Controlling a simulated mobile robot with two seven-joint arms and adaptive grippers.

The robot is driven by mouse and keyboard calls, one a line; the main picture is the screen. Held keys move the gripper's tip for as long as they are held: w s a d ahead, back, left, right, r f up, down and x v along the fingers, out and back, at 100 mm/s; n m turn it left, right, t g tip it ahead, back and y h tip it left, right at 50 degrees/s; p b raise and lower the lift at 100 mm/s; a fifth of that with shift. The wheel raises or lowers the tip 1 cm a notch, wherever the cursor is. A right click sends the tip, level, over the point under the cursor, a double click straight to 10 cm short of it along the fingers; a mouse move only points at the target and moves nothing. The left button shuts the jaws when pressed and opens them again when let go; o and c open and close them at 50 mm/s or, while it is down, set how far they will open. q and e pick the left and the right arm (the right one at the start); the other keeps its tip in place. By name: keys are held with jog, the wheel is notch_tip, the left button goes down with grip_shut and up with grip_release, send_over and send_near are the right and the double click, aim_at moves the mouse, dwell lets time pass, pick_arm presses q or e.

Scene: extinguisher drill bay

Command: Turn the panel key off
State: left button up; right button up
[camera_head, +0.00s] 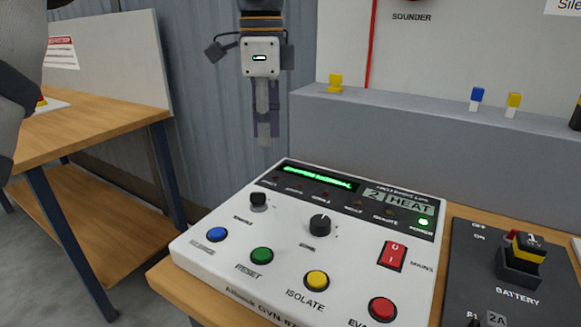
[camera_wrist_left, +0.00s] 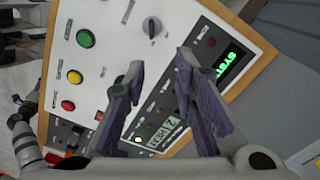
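The white control panel (camera_head: 225,250) carries a black key-like switch (camera_head: 258,199) at its left, with a blurred label. In the left wrist view that switch (camera_wrist_left: 152,27) has a silver collar and lies beyond the fingertips. A round black knob (camera_head: 320,223) is to its right. My left gripper (camera_head: 264,140) hangs fingers-down above and behind the panel, apart from it. In the left wrist view the two fingers (camera_wrist_left: 160,70) are spread with nothing between them. I cannot read the key's turn position.
The panel has blue (camera_head: 217,234), green (camera_head: 262,256), yellow (camera_head: 317,281) and red (camera_head: 382,309) buttons and a red rocker (camera_head: 392,255). A battery box (camera_head: 480,265) stands at right. A grey ledge (camera_head: 390,130) is behind. A wooden bench (camera_head: 95,125) is at left.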

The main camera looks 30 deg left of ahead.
aim_at(264, 193)
pick_arm(q)
jog(key=f, duration=0.3)
jog(key=s+f, duration=0.1)
jog(key=f, duration=0.7)
jog(key=shift+s+f, duration=0.25)
jog(key=shift+s, duration=0.15)
grip_shut()
